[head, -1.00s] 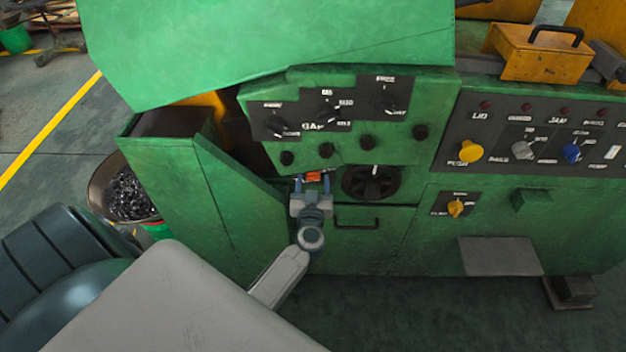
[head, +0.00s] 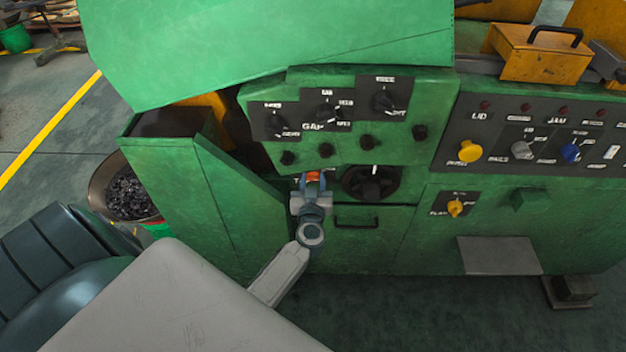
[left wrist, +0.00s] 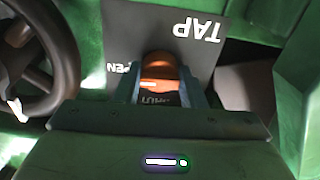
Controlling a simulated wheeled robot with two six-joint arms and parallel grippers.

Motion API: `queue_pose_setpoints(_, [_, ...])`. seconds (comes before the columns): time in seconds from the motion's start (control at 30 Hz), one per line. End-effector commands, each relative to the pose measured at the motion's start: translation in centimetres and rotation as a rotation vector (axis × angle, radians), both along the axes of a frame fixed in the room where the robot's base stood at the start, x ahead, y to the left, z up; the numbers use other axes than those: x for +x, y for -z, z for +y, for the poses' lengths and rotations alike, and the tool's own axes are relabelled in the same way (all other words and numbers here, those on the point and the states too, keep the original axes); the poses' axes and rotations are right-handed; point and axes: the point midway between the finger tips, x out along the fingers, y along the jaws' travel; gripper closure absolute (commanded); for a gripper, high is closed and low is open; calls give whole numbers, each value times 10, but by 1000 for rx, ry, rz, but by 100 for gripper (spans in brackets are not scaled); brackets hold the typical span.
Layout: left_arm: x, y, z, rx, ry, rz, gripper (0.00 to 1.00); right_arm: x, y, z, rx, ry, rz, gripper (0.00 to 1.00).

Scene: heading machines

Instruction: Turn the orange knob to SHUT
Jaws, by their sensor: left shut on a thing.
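The orange knob (head: 313,176) is on the front of the green machine, left of a black handwheel. In the left wrist view the knob (left wrist: 158,68) stands on a dark plate marked TAP (left wrist: 197,32). Letters ending in "PEN" show left of the knob, and a partly hidden word shows just below it. My left gripper (head: 313,183) is at the knob, with its blue fingers on either side, shut on it. My right gripper is not in view.
The black handwheel (head: 371,184) is close to the right of my left gripper. A drawer handle (head: 356,223) is below it. Black knobs (head: 326,150) line the panel above.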

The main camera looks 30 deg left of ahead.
Motion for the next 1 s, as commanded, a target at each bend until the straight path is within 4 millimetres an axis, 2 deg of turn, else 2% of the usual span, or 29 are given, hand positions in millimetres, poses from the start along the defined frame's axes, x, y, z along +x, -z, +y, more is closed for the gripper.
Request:
queue_pose_setpoints(0.5, [0,-1,-1,-348,0,-210,86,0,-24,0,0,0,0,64])
queue_pose_setpoints(1.0, [0,1,-2,-754,0,-459,86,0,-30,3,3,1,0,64])
